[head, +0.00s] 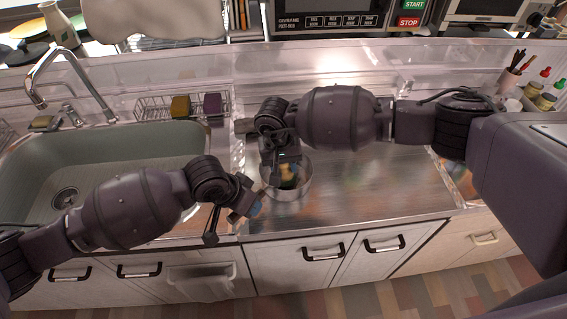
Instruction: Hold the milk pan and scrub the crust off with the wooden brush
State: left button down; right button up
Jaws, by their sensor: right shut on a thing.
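The milk pan (293,191), a shiny metal pot, stands on the steel counter right of the sink, near the front edge. My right gripper (284,157) points down over the pan's mouth and is shut on what seems to be the wooden brush (288,172), a small tan shape partly hidden by the fingers and low in the pan. My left gripper (246,206) is at the pan's left side, close to where its handle would be; whether its fingers are closed on the handle is unclear. The crust inside cannot be made out.
A green-rimmed sink (117,163) with a faucet (75,80) lies left. A wire rack (152,108) holds a yellow-brown sponge (180,106) and a purple sponge (212,103) behind. The counter right of the pan is clear.

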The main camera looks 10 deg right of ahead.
jog(key=shift+f, duration=0.15)
jog(key=shift+s+d, duration=0.7)
jog(key=shift+s, duration=0.1)
jog(key=shift+w+d, duration=0.35)
jog(key=shift+w, duration=0.45)
jog(key=shift+w+a, duration=0.25)
jog(key=shift+w, duration=0.5)
jog(key=shift+a, duration=0.15)
